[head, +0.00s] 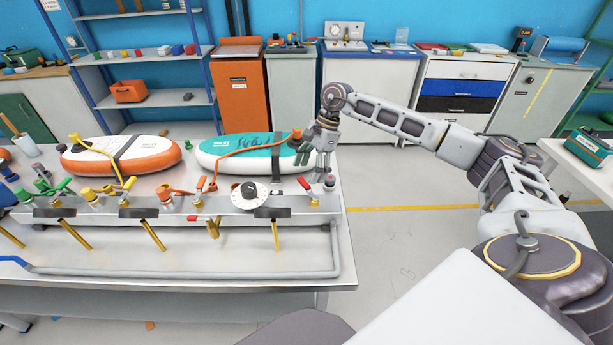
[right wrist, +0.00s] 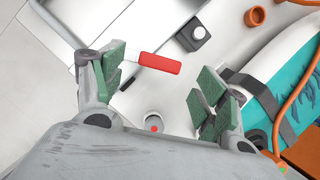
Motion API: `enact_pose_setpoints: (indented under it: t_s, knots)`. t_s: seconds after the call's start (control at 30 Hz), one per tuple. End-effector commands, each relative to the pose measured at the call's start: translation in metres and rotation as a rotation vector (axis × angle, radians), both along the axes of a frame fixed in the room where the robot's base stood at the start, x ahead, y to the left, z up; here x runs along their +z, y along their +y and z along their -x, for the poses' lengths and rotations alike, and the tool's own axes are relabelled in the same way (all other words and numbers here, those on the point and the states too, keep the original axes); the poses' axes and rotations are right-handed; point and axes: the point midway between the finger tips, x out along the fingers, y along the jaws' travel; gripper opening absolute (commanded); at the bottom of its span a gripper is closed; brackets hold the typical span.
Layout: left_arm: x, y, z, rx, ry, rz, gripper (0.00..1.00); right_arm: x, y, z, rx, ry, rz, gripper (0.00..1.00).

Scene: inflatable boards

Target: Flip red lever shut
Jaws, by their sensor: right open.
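A red lever (head: 304,184) stands on a brass valve at the right end of the grey manifold (head: 110,212), tilted up to the left. My right gripper (head: 314,165) hangs just above and behind it, fingers pointing down. In the right wrist view the red lever (right wrist: 160,64) lies between the open green-padded fingers of my right gripper (right wrist: 163,88), nearer the left finger. The gripper holds nothing; whether a pad touches the lever, I cannot tell. My left gripper is out of view.
A white dial gauge (head: 250,193) sits left of the lever, and a small grey knob (head: 330,180) is close on its right. A teal-and-white board (head: 232,150) with an orange hose lies behind, an orange-and-white board (head: 125,157) farther left. Floor right of the table is clear.

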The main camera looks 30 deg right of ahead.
Motion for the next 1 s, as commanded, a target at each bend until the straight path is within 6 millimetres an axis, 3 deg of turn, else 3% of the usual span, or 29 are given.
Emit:
enact_pose_setpoints:
  t_s: [0.3, 0.67, 1.0]
  knots:
    - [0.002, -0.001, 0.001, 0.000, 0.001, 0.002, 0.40, -0.025, 0.010, 0.000, -0.001, 0.000, 0.000, 0.73]
    - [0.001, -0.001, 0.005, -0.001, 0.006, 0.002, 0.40, -0.027, 0.011, 0.000, 0.000, -0.001, 0.000, 0.73]
    - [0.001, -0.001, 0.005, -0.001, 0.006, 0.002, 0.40, -0.027, 0.011, 0.000, 0.000, -0.001, 0.000, 0.31]
